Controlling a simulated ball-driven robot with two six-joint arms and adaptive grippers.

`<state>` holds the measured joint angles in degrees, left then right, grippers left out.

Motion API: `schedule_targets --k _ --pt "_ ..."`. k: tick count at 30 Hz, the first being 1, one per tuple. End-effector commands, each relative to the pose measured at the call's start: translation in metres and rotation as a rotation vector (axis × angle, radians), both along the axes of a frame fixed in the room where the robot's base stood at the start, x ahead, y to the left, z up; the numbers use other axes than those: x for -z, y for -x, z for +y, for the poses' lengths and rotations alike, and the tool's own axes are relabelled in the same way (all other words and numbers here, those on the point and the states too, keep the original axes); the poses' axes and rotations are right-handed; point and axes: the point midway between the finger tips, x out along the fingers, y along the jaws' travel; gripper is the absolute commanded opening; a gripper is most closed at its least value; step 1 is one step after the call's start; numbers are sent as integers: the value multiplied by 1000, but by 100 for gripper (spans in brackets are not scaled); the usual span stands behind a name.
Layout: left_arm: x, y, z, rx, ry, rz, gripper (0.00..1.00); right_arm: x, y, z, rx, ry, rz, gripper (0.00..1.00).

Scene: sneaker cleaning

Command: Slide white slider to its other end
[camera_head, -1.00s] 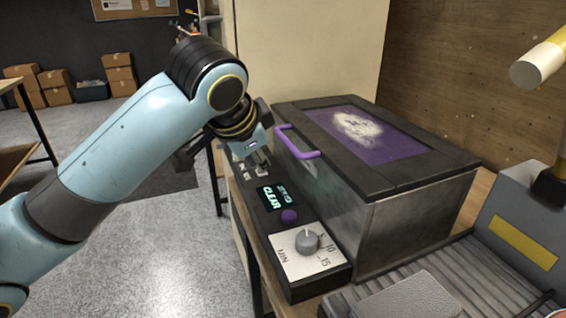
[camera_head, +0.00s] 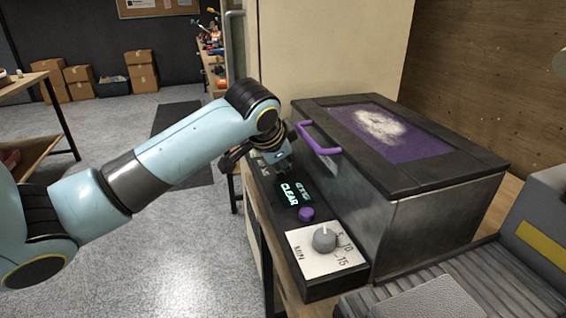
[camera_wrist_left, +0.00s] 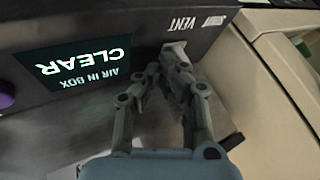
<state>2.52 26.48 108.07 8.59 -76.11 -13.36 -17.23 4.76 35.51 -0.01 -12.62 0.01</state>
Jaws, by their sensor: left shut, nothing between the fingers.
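A small pale grey-white slider knob (camera_wrist_left: 174,48) shows in the left wrist view on the dark control panel (camera_wrist_left: 110,18), beside the printed word VENT. My left gripper (camera_wrist_left: 168,72) is shut, with nothing between its fingers. Its fingertips are close to the knob, on the side towards the CLEAR display; I cannot tell whether they touch it. In the head view my left gripper (camera_head: 283,170) is over the far part of the panel, beyond the display (camera_head: 290,193), and hides the knob. The right gripper is not in view.
The panel also carries a purple button (camera_head: 306,214) and a grey dial (camera_head: 324,239). A box with a purple handle (camera_head: 319,138) and a windowed lid (camera_head: 400,180) stands right beside it. A cream cabinet (camera_head: 335,50) stands behind. Open floor lies left.

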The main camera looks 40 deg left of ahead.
Motion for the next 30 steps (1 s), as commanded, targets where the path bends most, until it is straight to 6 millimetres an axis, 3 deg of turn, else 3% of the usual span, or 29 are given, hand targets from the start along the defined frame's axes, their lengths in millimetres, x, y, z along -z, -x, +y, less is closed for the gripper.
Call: schedule_targets --k 8,13,18,30 --pt "-1 -1 2 0 0 1 0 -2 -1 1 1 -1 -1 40" --pt "-6 -12 25 -3 -3 3 0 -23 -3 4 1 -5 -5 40" --pt "-3 -23 44 -1 -2 0 0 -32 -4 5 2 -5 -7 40" --pt "0 -23 46 0 -1 0 0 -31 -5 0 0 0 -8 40"
